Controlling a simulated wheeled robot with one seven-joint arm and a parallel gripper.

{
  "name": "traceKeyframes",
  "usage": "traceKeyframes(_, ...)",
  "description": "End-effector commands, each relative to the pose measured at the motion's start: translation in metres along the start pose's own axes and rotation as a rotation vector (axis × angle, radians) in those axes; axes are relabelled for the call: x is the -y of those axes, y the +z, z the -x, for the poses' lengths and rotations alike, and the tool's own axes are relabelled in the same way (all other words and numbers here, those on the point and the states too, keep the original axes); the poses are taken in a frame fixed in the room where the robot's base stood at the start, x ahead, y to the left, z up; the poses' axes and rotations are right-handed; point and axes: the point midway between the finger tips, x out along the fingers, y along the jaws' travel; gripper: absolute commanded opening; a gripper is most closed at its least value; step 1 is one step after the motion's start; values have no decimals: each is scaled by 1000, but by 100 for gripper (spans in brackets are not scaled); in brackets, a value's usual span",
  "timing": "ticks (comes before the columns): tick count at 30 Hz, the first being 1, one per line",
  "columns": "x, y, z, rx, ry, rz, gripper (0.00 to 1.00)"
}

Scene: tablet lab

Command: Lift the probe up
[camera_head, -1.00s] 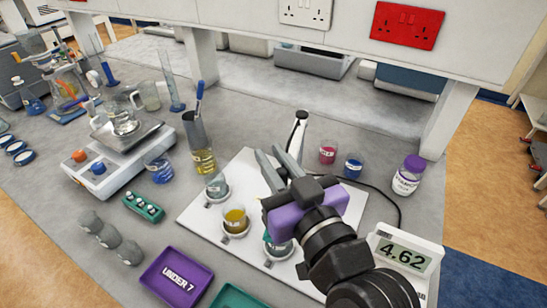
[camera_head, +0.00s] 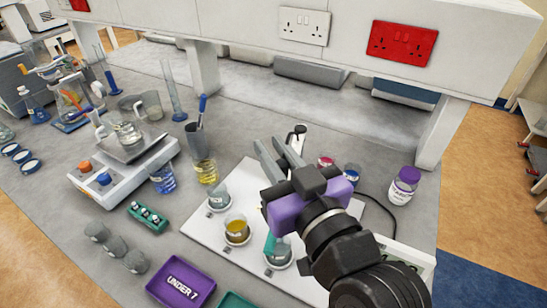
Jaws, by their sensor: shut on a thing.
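The probe (camera_head: 298,136) is a slim white piece with a black tip, upright at the back of the white board. A dark cable runs near it to the right. My gripper (camera_head: 273,151), with grey fingers and a purple body, reaches in from the lower right. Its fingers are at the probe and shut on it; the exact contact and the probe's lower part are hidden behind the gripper.
The white board (camera_head: 200,232) holds several small beakers, one with yellow liquid (camera_head: 237,232). A pink pot (camera_head: 326,162), a blue pot (camera_head: 352,171) and a purple-capped bottle (camera_head: 404,186) stand to the right. A purple tray (camera_head: 181,282) lies in front. My arm mostly covers the meter.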

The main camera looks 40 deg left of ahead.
Motion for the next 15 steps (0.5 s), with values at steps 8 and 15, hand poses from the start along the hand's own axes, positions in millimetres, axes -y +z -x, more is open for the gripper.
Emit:
traceKeyframes(8,0,-23,0,-4,0,1,0)
traceKeyframes(15,0,-25,0,-9,1,2,30)
